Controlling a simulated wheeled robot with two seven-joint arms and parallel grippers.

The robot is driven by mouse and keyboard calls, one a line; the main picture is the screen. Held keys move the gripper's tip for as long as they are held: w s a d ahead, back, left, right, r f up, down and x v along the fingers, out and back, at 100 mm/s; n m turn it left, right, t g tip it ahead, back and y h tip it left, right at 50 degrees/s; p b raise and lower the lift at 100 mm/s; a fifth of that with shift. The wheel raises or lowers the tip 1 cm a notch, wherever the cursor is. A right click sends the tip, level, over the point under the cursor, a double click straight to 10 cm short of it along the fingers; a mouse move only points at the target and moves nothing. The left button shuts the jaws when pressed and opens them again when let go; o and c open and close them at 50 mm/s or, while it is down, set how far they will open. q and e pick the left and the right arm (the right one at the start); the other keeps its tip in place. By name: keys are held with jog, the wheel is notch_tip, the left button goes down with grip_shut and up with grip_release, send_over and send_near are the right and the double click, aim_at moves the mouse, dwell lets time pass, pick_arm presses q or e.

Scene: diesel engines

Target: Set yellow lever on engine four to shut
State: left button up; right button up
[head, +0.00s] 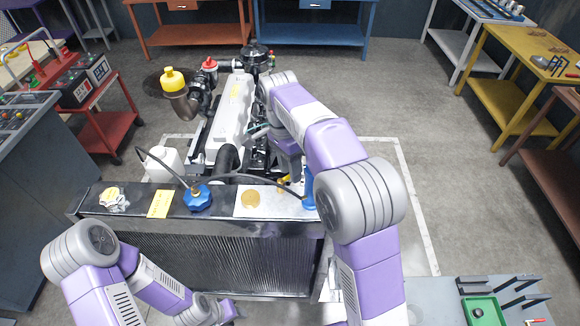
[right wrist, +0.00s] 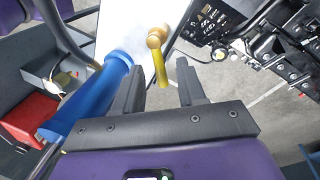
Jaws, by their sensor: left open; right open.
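The yellow lever (right wrist: 160,68) hangs from a rounded brass fitting (right wrist: 155,38) in the right wrist view. In the head view a small yellow bit of it (head: 283,184) shows at the radiator top, beside a blue cylinder (head: 309,188). My right gripper (right wrist: 161,78) is open, its two dark fingers on either side of the lever in the picture; I cannot tell how deep the lever sits between them. In the head view my right arm mostly hides this gripper. My left gripper (head: 222,313) is low at the front left, away from the lever; its fingers are barely visible.
The engine (head: 232,115) stands behind the radiator (head: 215,262). A blue cap (head: 197,198), a yellow label (head: 160,204) and dark hoses lie along the radiator top. The blue cylinder (right wrist: 85,98) is close left of my right fingers. Open floor lies right.

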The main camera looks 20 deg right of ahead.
grip_shut()
jog(key=n, duration=0.3)
jog(key=w+a+n+t+h+p, duration=0.1)
jog(key=n, duration=0.3)
jog(key=a+n+p, duration=0.1)
jog(key=n, duration=0.2)
jog(key=shift+w+a+n, duration=0.25)
jog(key=shift+w+n, duration=0.05)
jog(key=shift+w, duration=0.05)
dwell(0.8)
grip_release()
